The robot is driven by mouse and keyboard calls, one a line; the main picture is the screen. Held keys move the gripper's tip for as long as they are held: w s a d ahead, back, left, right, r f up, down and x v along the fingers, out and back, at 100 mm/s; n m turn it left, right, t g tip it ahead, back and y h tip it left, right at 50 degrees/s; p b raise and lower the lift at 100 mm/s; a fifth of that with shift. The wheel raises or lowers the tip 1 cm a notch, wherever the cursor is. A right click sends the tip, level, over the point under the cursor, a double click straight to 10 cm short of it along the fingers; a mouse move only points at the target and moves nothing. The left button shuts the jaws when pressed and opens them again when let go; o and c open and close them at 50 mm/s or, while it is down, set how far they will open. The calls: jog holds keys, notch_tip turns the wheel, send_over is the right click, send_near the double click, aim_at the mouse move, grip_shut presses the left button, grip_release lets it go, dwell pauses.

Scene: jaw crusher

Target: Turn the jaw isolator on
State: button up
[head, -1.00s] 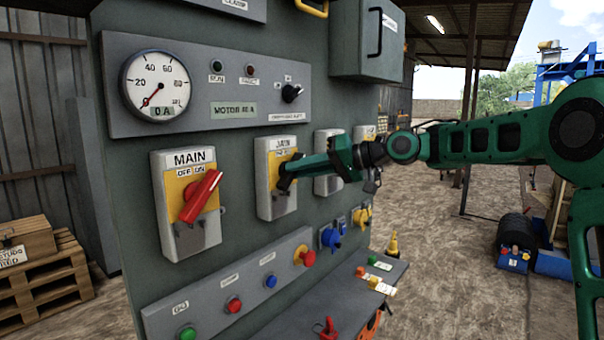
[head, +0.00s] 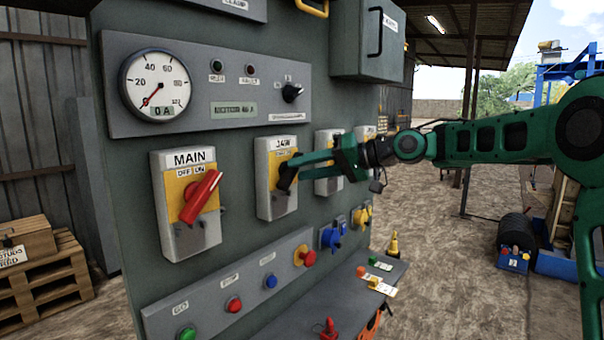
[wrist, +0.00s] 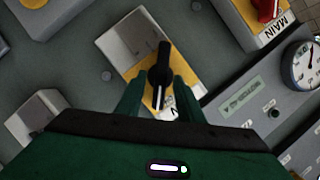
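The jaw isolator (head: 276,207) is a pale box with a yellow plate, marked JAW, on the grey-green panel. Its black handle (head: 286,178) slants up to the right in the head view, partly hidden by my gripper. In the wrist view the handle (wrist: 161,68) lies between the two green fingers, its near end close to a letter N on the label. My gripper (wrist: 158,97) is open around the handle, with a gap visible on each side. In the head view, my gripper (head: 298,162) reaches in from the right.
The MAIN isolator (head: 186,230) with a red handle is to the left. Another pale isolator box (head: 328,185) stands close on the right, behind my gripper. A gauge (head: 156,84) reads about 0 A. A shelf (head: 345,300) juts out below with small items.

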jog(key=v, duration=0.9)
jog(key=shift+d, duration=0.25)
jog(key=s+d+f+m+h, duration=0.3)
jog(key=s+d+f+h, duration=0.2)
jog(key=d+f, duration=0.4)
jog(key=s+d+f+m+h, duration=0.2)
jog(key=s+d+f+h, duration=0.3)
jog(key=d+f, duration=0.4)
jog(key=s+d+f+m+g+h, duration=0.1)
jog(key=s+d+f, duration=0.3)
jog(key=s, duration=0.7)
jog(key=s+d+f+m+g+h, duration=0.1)
jog(key=s+d+f, duration=0.3)
jog(key=s, duration=0.7)
jog(key=s+d+f+m+g+h, duration=0.1)
jog(key=s+d+f+m+g, duration=0.2)
jog(key=s+d, duration=0.3)
jog(key=s+f, duration=0.1)
jog(key=s, duration=0.4)
jog(key=shift+h, duration=0.4)
